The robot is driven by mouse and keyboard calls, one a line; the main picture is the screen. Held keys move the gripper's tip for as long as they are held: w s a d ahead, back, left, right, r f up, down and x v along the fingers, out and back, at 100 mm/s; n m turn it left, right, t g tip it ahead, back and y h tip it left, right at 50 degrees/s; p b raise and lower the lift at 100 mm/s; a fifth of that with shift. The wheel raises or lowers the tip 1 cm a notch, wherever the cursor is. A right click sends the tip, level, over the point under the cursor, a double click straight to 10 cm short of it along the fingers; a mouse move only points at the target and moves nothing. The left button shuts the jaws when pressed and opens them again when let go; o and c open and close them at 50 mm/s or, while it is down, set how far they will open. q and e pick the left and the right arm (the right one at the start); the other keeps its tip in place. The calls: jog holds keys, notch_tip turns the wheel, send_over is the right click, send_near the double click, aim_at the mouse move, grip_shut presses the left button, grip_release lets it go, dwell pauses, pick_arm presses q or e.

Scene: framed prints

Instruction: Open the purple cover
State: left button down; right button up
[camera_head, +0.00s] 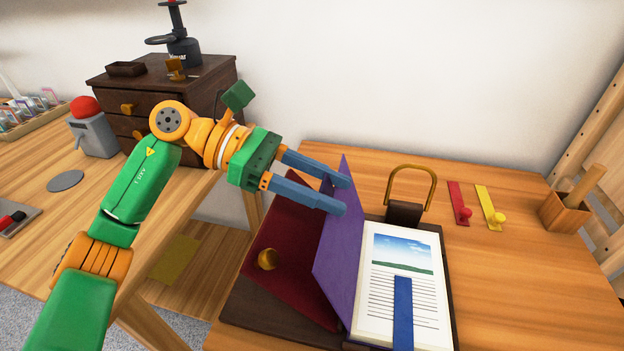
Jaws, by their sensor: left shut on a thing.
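The purple cover (338,245) stands steeply on edge, swung up from the framed print. The print (383,295), a page with a landscape picture and lines of text, lies uncovered to its right. My left gripper (342,194) reaches in from the left and is shut on the far upper part of the cover. A dark red panel (290,285) with a gold knob (267,259) lies to the left of the cover, partly hidden by it and by my gripper. A blue strip (403,312) lies over the lower page. My right gripper is not in view.
A brass handle (411,172) rises behind the print. Red (459,203) and yellow (489,207) tabs lie on the table (520,270), with a wooden box (565,211) at far right. A dark drawer chest (160,85) stands behind my left arm. The right tabletop is mostly clear.

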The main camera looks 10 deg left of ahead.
pick_arm(q)
jog(key=shift+d+r, duration=0.1)
jog(key=c, duration=0.7)
grip_release()
jog(key=o, duration=0.4)
jog(key=shift+d, duration=0.15)
jog(key=v, duration=0.7)
